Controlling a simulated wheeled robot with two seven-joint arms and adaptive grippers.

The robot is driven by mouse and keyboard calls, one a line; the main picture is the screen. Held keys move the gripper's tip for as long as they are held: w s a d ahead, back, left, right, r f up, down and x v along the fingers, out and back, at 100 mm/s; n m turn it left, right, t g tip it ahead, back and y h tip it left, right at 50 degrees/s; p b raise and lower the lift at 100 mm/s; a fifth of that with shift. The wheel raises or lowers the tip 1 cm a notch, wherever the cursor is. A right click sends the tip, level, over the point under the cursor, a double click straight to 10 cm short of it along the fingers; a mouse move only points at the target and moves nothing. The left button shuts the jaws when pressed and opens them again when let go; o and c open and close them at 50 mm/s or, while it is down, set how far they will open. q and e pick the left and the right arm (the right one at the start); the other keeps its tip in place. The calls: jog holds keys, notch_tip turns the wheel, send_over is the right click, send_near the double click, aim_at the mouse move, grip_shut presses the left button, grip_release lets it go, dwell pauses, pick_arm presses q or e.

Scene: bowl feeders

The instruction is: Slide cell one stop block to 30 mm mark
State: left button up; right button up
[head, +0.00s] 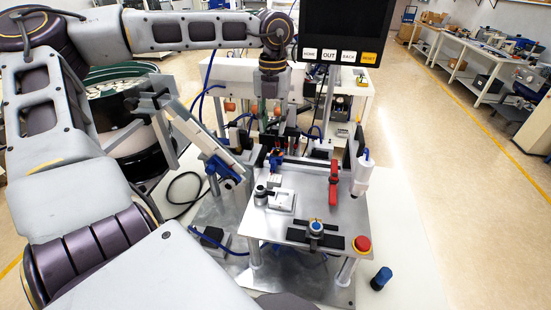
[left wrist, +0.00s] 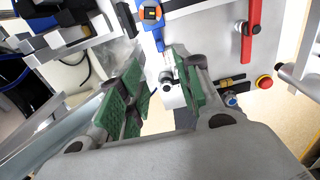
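My left gripper (head: 270,108) points down at the back of the near station in the head view. In the left wrist view its green-padded fingers (left wrist: 153,66) stand apart. A blue block with an orange-framed dark face (left wrist: 150,13) sits on a rail beyond the fingertips, apart from them; it looks like the stop block. In the head view this block (head: 276,158) is small, at the rail's left part. No scale mark is readable. A pale block with a round knob (left wrist: 172,97) shows between the fingers, below them; contact cannot be told. My right gripper is not in view.
A red lever (head: 333,185) stands on the metal plate (head: 300,180). A blue-topped knob (head: 316,227) and red stop button (head: 362,244) lie nearer. A sloping feeder track (head: 205,135) is left, and a button panel (head: 345,30) hangs above.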

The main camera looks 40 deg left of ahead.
aim_at(273, 160)
pick_arm(q)
jog(key=shift+s, duration=0.1)
jog(key=shift+f+p, duration=1)
jog(key=shift+f, duration=5.9)
grip_shut()
